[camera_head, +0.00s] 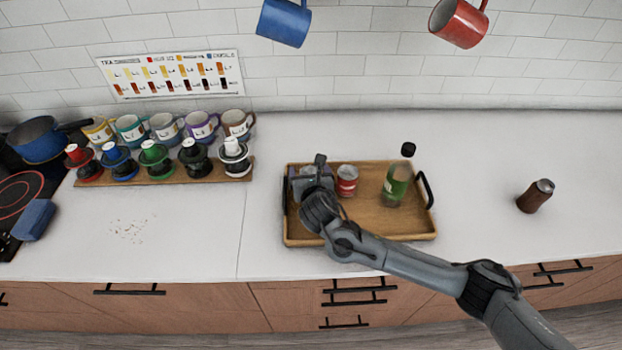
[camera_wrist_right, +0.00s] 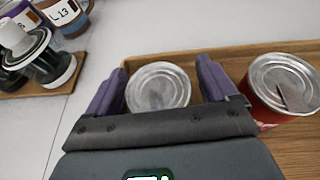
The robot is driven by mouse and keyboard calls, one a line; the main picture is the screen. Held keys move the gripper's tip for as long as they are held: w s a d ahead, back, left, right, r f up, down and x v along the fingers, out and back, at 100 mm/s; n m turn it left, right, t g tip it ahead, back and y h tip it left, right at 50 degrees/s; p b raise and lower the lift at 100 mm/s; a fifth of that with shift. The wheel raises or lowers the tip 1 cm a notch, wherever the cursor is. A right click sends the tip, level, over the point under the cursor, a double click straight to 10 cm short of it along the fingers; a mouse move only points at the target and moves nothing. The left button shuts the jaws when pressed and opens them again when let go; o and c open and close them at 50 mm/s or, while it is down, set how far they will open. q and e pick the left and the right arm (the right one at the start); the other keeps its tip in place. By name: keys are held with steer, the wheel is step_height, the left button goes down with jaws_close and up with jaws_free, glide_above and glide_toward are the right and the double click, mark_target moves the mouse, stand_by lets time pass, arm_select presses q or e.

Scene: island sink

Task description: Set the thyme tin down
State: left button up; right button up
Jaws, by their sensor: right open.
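A tin with a silver lid (camera_wrist_right: 160,84) stands between the fingers of my right gripper (camera_wrist_right: 163,76) in the right wrist view. Its label is hidden, so I cannot tell whether it is the thyme tin. In the head view my right gripper (camera_head: 311,180) is at the left end of the wooden tray (camera_head: 375,222), and the tin is mostly hidden by it. The gripper is open, with one finger on each side of the tin. A red tin (camera_head: 347,181) stands just to the right in the tray, also in the right wrist view (camera_wrist_right: 285,85). My left gripper is not in view.
A green bottle (camera_head: 396,186) stands at the tray's right side, by a black handle (camera_head: 426,190). A brown jar (camera_head: 535,196) stands farther right. A wooden board (camera_head: 207,172) with mugs and drippers is at left. Crumbs (camera_head: 130,230) lie on the counter; elsewhere it has free room.

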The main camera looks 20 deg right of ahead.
steer(key=shift+s+r, duration=0.15)
steer(key=shift+r, duration=0.1)
steer(key=p+v, duration=0.1)
steer(key=v, duration=1)
steer(key=shift+s+p, duration=0.3)
steer(key=shift+a, duration=0.15)
